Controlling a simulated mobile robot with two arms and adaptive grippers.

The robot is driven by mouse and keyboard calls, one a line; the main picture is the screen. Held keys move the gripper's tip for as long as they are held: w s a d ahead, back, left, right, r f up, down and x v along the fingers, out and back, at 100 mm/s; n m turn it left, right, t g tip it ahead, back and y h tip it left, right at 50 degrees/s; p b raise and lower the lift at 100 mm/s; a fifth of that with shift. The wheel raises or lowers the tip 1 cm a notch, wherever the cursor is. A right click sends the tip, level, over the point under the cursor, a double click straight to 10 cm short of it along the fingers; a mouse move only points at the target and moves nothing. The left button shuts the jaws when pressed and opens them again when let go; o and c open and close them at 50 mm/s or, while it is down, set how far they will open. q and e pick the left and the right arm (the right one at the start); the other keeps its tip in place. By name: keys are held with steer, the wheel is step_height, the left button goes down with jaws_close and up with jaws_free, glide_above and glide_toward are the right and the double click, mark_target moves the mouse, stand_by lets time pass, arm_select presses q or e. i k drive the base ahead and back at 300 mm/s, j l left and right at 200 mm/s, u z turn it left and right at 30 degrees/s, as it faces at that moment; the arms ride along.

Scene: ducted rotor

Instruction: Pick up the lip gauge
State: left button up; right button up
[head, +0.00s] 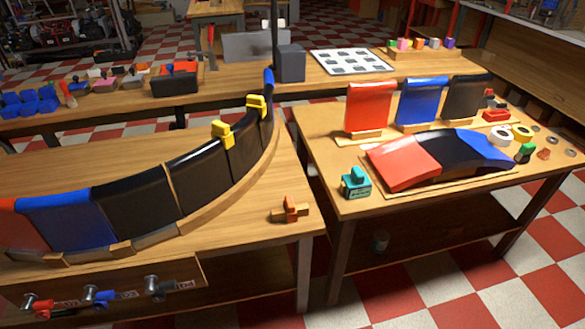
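No label names the lip gauge, so I cannot tell for sure which thing it is. A small orange and brown wooden block piece (290,209) lies on the left table, near its front right corner and apart from the curved panel row. A teal block with a raised grip (355,182) stands on the right table's front left corner; the writing on its side is too small to read. Both stand free, with nothing touching them. Neither of my grippers is in view.
A curved row of red, blue and black panels (136,212) with yellow clamps (222,133) fills the left table (235,245). The right table (330,150) bears upright panels (370,108), a curved panel set (440,155) and tape rolls (521,133). A gap separates the tables.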

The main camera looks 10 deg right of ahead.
mark_target(358, 185)
steer(key=i+l+u, duration=0.1)
steer(key=l+u, duration=0.3)
steer(key=l, duration=0.6)
steer(key=l+u, duration=0.4)
steer(key=l, duration=0.6)
